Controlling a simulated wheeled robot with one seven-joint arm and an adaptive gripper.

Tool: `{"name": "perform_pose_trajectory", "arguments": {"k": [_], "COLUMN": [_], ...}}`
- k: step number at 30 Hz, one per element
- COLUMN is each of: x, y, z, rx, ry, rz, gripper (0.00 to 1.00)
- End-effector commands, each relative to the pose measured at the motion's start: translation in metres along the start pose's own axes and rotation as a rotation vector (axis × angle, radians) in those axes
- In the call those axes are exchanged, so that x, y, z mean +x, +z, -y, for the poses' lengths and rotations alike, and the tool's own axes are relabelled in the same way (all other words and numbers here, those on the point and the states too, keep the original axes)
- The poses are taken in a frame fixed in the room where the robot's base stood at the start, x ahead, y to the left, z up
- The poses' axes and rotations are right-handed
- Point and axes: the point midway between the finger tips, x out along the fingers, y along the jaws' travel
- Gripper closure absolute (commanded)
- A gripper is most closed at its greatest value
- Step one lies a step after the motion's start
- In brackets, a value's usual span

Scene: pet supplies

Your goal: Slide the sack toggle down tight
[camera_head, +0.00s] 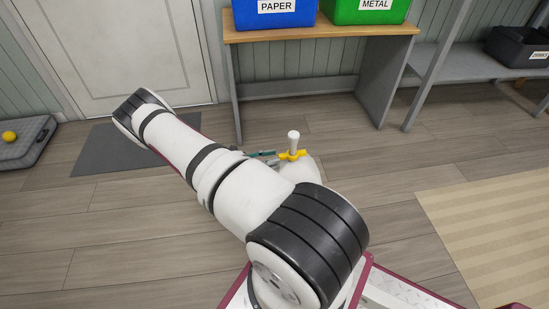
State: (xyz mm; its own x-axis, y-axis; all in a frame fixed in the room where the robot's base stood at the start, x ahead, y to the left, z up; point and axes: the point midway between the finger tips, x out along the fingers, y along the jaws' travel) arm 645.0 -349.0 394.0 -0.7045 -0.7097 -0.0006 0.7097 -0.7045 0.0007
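A white sack (302,170) stands on the floor beyond my arm, its lower part hidden by the arm. A yellow toggle (292,155) sits around its narrow neck. A pale, rounded neck end (294,136) sticks up above the toggle. My gripper (266,156) shows only as small grey and teal finger parts just left of the toggle. The rest of it is hidden behind my arm. The fingers are close to the toggle, but I cannot tell whether they touch it or how far apart they are.
A wooden-topped bench (320,32) with a blue PAPER bin (275,18) and a green METAL bin (365,12) stands behind the sack. A grey shelf (450,60) is at right. A striped rug (490,225) lies right; a dark mat (115,150) lies by the door.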

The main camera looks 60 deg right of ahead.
Motion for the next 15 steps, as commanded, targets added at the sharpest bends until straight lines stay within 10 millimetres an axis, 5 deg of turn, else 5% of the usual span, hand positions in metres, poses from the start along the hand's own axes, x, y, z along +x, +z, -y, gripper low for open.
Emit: {"name": "perform_pose_trajectory", "arguments": {"k": [9, 15], "x": [-0.066, -0.092], "y": [-0.001, -0.001], "z": [0.000, 0.000], "rx": [0.002, 0.001], "ry": [0.003, 0.002], "rz": [-0.001, -0.001], "gripper": [0.65, 0.65]}}
